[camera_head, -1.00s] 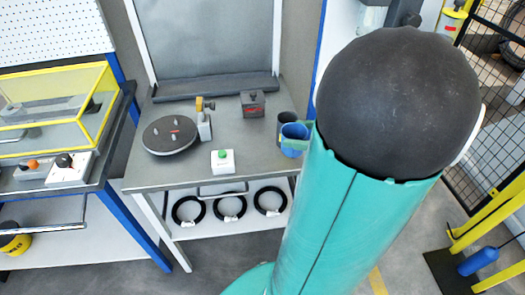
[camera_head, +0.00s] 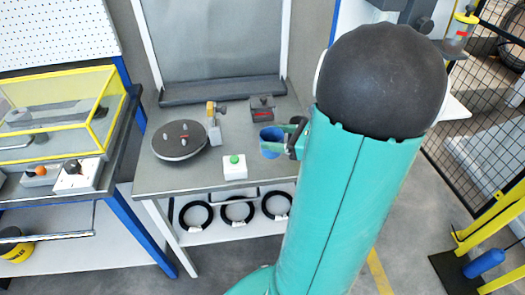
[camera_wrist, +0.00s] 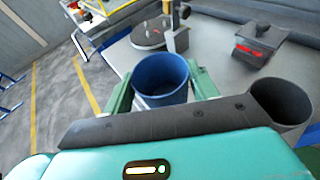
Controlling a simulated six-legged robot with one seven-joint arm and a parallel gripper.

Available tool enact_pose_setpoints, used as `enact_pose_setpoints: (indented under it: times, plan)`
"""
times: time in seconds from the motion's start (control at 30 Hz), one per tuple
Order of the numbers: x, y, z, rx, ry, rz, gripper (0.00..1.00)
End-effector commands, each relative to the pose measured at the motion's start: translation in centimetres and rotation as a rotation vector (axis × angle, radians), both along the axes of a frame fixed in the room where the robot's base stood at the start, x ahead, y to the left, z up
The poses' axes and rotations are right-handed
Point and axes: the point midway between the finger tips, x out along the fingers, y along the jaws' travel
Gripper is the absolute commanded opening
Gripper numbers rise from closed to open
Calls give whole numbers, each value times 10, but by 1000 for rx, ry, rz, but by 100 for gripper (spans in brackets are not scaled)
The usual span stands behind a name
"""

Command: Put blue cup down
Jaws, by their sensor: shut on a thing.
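The blue cup (camera_head: 267,135) is over the right part of the grey worktable (camera_head: 170,180), open end up. In the wrist view the blue cup (camera_wrist: 158,88) sits between the two green fingers of my gripper (camera_wrist: 161,80), which is shut on it. My gripper (camera_head: 279,139) also shows in the head view, reaching in from the right. I cannot tell whether the cup's base touches the tabletop.
A dark grey cup (camera_wrist: 283,102) stands close to my gripper's right side. A round dark turntable (camera_head: 180,141), a white box with a green button (camera_head: 234,167) and a dark block with red marking (camera_head: 262,109) are on the table. Black coils (camera_head: 237,211) lie on the lower shelf.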

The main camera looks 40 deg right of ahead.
Motion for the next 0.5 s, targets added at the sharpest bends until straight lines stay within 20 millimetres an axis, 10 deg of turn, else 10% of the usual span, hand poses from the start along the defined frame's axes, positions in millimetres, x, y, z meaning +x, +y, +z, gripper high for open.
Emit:
enact_pose_setpoints:
  times: [0.5]
  plan:
    - [55, 7, -63, 2, 1, 0, 32]
